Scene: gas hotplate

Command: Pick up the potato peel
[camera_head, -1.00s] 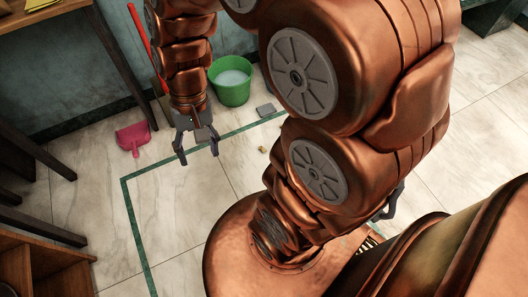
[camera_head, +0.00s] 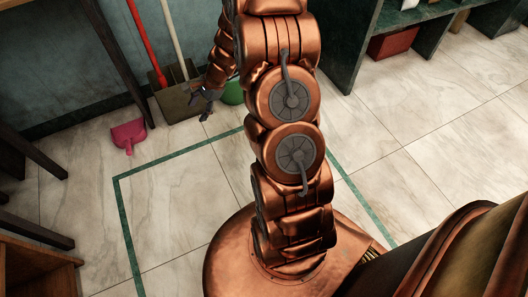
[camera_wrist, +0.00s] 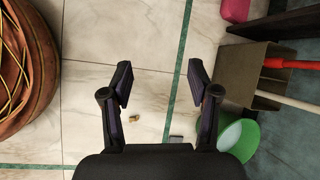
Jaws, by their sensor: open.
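The likely potato peel (camera_wrist: 134,118) is a small brownish piece on the pale tiled floor in the wrist view, near the inner side of the left finger. My gripper (camera_wrist: 160,78) is open, with nothing between its fingers, and floor shows beyond them. In the head view my gripper (camera_head: 207,97) is at the far side, in front of a brown dustpan. The peel is hidden there, apparently behind my arm.
The brown dustpan (camera_wrist: 248,75), with a red handle (camera_wrist: 290,64) beside it, and a green bucket (camera_wrist: 238,138) stand right in the wrist view. A small grey item (camera_wrist: 176,139) lies on the floor. A pink dustpan (camera_head: 129,134) lies at left.

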